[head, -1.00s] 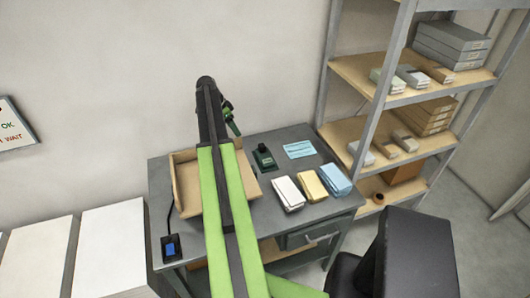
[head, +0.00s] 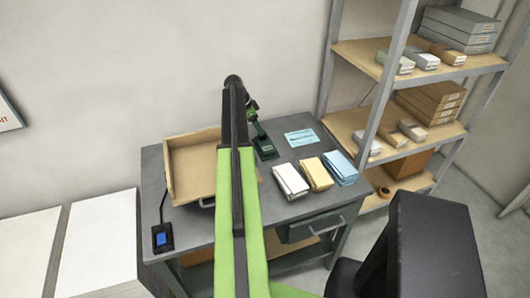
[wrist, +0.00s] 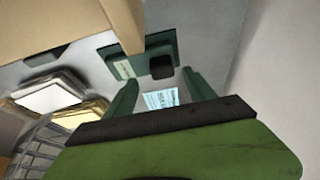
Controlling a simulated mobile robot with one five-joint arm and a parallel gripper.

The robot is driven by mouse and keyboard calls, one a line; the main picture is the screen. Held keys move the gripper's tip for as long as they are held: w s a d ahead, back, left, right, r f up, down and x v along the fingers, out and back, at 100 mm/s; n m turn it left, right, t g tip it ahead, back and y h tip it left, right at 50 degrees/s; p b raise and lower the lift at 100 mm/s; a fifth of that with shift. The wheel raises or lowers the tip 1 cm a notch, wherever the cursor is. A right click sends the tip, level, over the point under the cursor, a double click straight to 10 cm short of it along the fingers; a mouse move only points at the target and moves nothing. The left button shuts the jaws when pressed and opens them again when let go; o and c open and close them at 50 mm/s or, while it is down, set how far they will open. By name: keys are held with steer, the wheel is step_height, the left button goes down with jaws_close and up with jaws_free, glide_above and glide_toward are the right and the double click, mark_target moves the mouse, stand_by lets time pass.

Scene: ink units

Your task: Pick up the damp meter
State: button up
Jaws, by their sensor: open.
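A dark green device (head: 265,148) with a black block on it stands on the grey desk, right of the tan tray; I take it for the damp meter. In the wrist view it (wrist: 113,66) shows a pale label and the black block, partly hidden behind the tray's corner. My gripper (head: 251,110) is above the back of the desk, near the device in the head view. In the wrist view my gripper's fingers (wrist: 160,80) are apart with nothing held between them, and the device lies beyond their tips.
The open tan tray (head: 190,165) stands close left of the device, its wall near my gripper. A blue card (head: 301,138) and white, yellow and blue stacks (head: 316,173) lie to the right. A corded blue-topped unit (head: 162,238) sits front left. Shelving (head: 372,110) stands right.

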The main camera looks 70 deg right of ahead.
mark_target(265, 142)
steer(key=shift+f, duration=0.15)
steer(key=b+x, duration=0.4)
steer(key=x, duration=0.1)
steer(key=shift+d+f+b, duration=0.2)
steer(key=shift+b, duration=0.2)
steer(key=shift+w+r, duration=0.1)
steer(key=shift+r, duration=0.1)
jaws_close()
